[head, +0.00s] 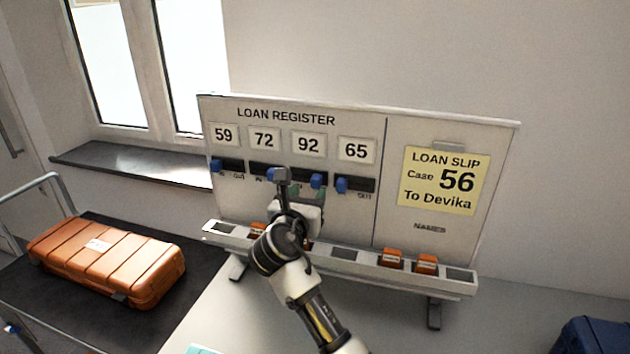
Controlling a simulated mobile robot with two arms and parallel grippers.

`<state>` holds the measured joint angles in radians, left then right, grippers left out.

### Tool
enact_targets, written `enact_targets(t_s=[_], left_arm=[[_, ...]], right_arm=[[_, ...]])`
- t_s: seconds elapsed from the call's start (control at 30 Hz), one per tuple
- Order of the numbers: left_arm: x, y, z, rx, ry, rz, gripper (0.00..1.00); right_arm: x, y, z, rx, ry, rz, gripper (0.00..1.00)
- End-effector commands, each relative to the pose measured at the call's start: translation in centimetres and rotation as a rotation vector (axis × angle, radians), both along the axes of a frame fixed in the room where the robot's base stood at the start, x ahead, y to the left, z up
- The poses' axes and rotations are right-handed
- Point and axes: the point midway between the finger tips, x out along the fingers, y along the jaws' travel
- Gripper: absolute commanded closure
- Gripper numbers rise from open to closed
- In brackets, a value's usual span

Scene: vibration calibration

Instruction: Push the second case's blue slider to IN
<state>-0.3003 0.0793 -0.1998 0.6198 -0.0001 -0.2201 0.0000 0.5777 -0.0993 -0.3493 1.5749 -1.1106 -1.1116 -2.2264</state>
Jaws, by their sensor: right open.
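The loan register board (225,205) stands on the table with number cards 59, 72, 92 and 65, each above a slider track. The second case's blue slider (278,174), under card 72 (264,138), appears right of its track's middle; the IN label shows at the left. My right gripper (281,187) is open, its tip at or just in front of this slider; contact is unclear. The gripper hides the track's right end. The 59 slider (216,165) and 65 slider (342,184) sit left; the 92 slider (317,180) sits right. My left gripper is out of view.
A yellow loan slip (443,181) hangs on the board's right panel. The name tray (343,254) below holds several orange tags. An orange case (105,260) lies on a dark trolley at left. A blue case (590,337) is at bottom right.

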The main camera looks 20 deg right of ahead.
Motion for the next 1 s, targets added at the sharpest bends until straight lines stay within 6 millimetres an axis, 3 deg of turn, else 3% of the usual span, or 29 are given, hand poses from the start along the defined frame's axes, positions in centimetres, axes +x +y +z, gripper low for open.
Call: enact_targets(t_s=[0.3, 0.7, 1.0], left_arm=[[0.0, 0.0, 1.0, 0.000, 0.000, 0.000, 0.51], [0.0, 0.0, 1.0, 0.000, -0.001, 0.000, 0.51], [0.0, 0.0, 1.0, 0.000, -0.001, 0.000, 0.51]], right_arm=[[4.1, -2.8, 0.1, -0.002, -0.001, -0.001, 0.51], [4.8, -3.3, 0.0, 0.000, -0.002, 0.000, 0.51], [4.8, -3.3, 0.0, 0.000, -0.002, 0.000, 0.95]])
